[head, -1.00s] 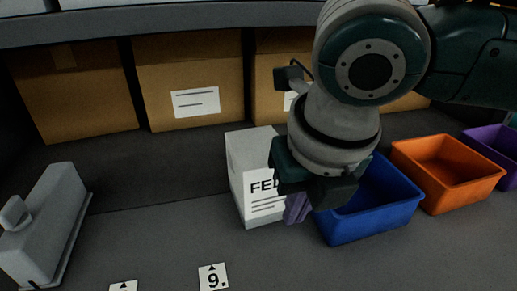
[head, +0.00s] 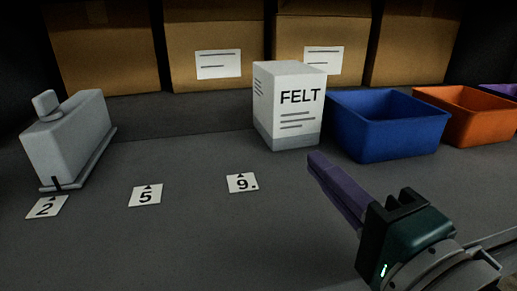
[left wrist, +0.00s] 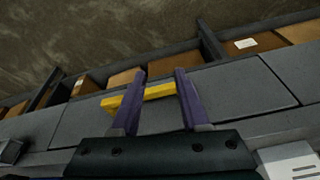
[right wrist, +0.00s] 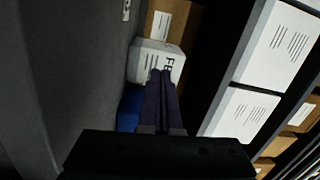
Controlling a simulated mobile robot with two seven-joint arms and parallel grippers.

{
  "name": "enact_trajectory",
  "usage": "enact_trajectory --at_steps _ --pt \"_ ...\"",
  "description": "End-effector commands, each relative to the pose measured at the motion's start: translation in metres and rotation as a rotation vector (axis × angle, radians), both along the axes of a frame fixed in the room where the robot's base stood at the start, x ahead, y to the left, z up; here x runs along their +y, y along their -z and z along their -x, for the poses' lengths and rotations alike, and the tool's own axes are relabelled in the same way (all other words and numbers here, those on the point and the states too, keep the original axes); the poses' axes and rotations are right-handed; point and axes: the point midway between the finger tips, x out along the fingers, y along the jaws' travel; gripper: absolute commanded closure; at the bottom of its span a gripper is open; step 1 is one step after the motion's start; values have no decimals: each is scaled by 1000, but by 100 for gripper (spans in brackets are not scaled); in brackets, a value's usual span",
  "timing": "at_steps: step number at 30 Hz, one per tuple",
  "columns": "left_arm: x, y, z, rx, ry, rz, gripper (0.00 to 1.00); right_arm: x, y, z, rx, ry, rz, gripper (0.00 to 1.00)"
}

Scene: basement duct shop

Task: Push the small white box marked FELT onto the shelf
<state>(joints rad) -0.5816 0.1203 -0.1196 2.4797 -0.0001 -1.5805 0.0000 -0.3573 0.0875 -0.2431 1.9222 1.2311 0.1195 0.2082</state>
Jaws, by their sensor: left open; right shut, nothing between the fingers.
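The white box marked FELT (head: 288,105) stands upright on the grey surface in the head view, left of the blue bin. Its front bottom edge lies nearer to me than the seam in the surface. My right gripper (head: 318,162) is shut and empty, in front of the box and to its lower right, with a visible gap. In the right wrist view the box (right wrist: 156,56) shows just beyond the shut fingertips (right wrist: 161,74). My left gripper (left wrist: 160,73) is open in the left wrist view; a yellow bar (left wrist: 158,92) shows between and beyond its fingers.
Cardboard boxes (head: 205,40) stand behind. The blue bin (head: 385,130) and orange bin (head: 470,120) are to the right. A grey lidded object (head: 68,140) stands left. Number cards (head: 243,183) lie in front; the surface between is clear.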

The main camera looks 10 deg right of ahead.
Motion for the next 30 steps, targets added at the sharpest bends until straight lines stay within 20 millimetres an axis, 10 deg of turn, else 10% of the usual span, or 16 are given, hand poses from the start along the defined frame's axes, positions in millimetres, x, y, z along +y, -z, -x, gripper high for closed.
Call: enact_trajectory --at_steps 8,30 --pt "0 2 0 -1 0 0 55 -31 14 -6 33 117 -130 100" --pt "0 10 -1 -4 0 1 55 -24 16 -128 34 110 -125 100"
